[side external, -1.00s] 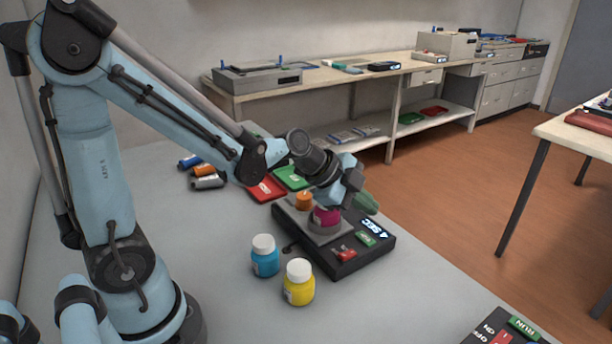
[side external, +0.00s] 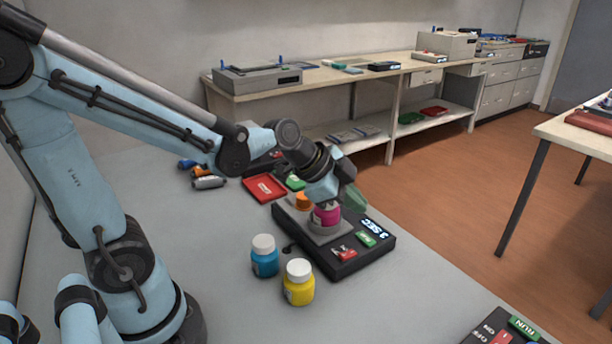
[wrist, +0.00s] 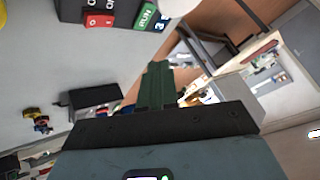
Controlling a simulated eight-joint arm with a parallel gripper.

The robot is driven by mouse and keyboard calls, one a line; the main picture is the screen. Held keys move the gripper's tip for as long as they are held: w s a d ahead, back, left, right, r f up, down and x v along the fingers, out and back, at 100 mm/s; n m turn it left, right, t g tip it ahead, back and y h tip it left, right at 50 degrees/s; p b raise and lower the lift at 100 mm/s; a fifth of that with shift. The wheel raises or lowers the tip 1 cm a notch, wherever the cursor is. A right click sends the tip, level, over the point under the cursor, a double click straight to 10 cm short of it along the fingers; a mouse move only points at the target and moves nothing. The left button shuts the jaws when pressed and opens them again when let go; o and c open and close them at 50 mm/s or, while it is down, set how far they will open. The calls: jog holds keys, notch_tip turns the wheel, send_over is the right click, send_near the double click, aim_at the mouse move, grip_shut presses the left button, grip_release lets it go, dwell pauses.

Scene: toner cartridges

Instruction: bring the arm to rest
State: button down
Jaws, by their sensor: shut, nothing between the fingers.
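My gripper (side external: 355,198) is just above and behind the right part of a black machine (side external: 374,258), apart from the table. Its green fingers also show in the wrist view (wrist: 156,86), shut together with nothing between them. A magenta jar or cartridge (side external: 326,215) stands upright on the machine's grey platform, partly hidden under my wrist. An orange one (side external: 302,201) stands behind it. The machine's lit display (side external: 377,230) reads 3 SEC. It has a green button (side external: 366,239) and a red switch (side external: 343,253).
A blue jar (side external: 265,260) and a yellow jar (side external: 298,287), both white-capped, stand in front of the machine. A red tray (side external: 264,188) and several small cartridges (side external: 207,182) lie behind. A second control box (side external: 505,330) is at the front right edge. The table's front middle is clear.

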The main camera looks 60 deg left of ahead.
jog(key=s+a+r+n+y, duration=0.1)
jog(key=s+a+n+y, duration=0.1)
jog(key=s+n, duration=0.7)
jog(key=shift+s+r+n+g+y, duration=0.3)
jog(key=shift+n+g+y, duration=0.1)
jog(key=shift+n, duration=0.3)
